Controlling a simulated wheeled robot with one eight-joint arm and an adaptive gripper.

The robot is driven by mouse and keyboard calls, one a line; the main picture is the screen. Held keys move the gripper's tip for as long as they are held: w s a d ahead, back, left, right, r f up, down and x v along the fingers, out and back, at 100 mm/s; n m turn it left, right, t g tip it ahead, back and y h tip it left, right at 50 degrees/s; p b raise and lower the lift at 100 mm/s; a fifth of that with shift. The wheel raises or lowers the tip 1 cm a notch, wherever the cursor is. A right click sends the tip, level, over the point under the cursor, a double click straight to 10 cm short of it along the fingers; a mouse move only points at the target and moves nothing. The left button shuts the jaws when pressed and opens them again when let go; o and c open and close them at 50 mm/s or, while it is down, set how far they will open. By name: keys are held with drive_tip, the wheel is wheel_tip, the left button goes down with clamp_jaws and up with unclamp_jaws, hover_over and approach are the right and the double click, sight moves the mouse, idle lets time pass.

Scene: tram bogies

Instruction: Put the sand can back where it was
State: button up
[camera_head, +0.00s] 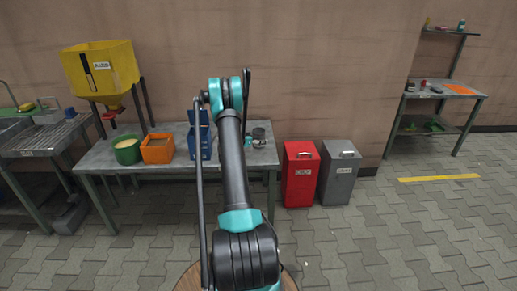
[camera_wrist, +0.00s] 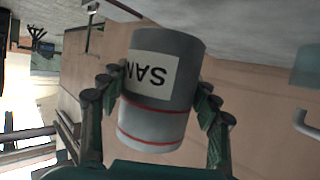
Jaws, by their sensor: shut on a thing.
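The sand can (camera_wrist: 163,85) is a grey cylinder with red rings and a white label whose letters read "SAN", upside down in the wrist view. My gripper (camera_wrist: 162,105) is shut on it, with one dark jointed finger on each side of its body. In the head view a small grey cylinder, likely the same can (camera_head: 259,134), shows at the right end of the workbench (camera_head: 160,171), just right of my arm. My gripper is mostly hidden there behind the arm. I cannot tell whether the can touches the bench top.
On the bench stand a green bucket (camera_head: 127,150), an orange bin (camera_head: 157,149) and a blue container (camera_head: 200,136). A yellow hopper (camera_head: 100,69) stands at the left. Red (camera_head: 300,174) and grey (camera_head: 339,172) bins stand right of the bench. The right floor is open.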

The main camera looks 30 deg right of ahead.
sight(258, 147)
drive_tip(key=shift+f, duration=2.6)
drive_tip(key=o, duration=1.2)
drive_tip(key=shift+f, duration=0.1)
